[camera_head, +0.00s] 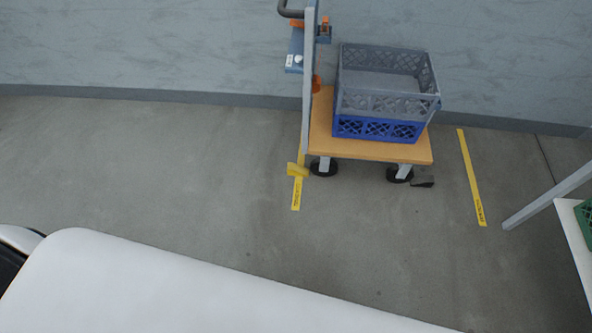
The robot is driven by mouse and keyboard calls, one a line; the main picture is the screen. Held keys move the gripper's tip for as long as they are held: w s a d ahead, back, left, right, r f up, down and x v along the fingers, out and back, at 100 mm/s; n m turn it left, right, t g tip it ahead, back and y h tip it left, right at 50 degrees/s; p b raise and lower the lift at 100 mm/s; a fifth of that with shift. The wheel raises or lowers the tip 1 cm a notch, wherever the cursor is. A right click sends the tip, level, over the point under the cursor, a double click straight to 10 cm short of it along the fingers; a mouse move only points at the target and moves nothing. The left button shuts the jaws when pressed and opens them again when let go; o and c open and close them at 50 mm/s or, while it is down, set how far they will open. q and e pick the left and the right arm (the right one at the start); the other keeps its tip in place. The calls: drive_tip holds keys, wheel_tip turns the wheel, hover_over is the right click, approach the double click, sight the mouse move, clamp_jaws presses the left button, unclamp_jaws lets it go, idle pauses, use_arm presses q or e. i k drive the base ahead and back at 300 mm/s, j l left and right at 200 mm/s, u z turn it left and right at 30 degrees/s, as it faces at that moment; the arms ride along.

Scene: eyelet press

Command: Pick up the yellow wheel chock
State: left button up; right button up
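The yellow wheel chock (297,170) sits on the floor at the left front wheel of a cart (425,152). It looks to be against or very close to the black wheel (323,168); I cannot tell if they touch. It lies at the yellow floor strip (296,195) on the left. Neither of my grippers is in the head view.
The cart carries a grey crate (388,102) stacked on a blue crate (378,129). A small dark object (423,184) lies by its right wheel. A table (575,235) with a green crate (585,220) stands at right. The floor left of the cart is clear.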

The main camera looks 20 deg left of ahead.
sight(294, 169)
drive_tip(key=z, duration=0.35)
drive_tip(key=i+j+z, duration=0.15)
drive_tip(key=j+z, duration=0.15)
drive_tip(key=j, duration=0.2)
drive_tip(key=i+j+z, duration=0.1)
drive_tip(key=j+z, duration=0.2)
drive_tip(key=j, duration=0.2)
drive_tip(key=j+z, duration=0.3)
drive_tip(key=j, duration=0.2)
drive_tip(key=i, duration=0.05)
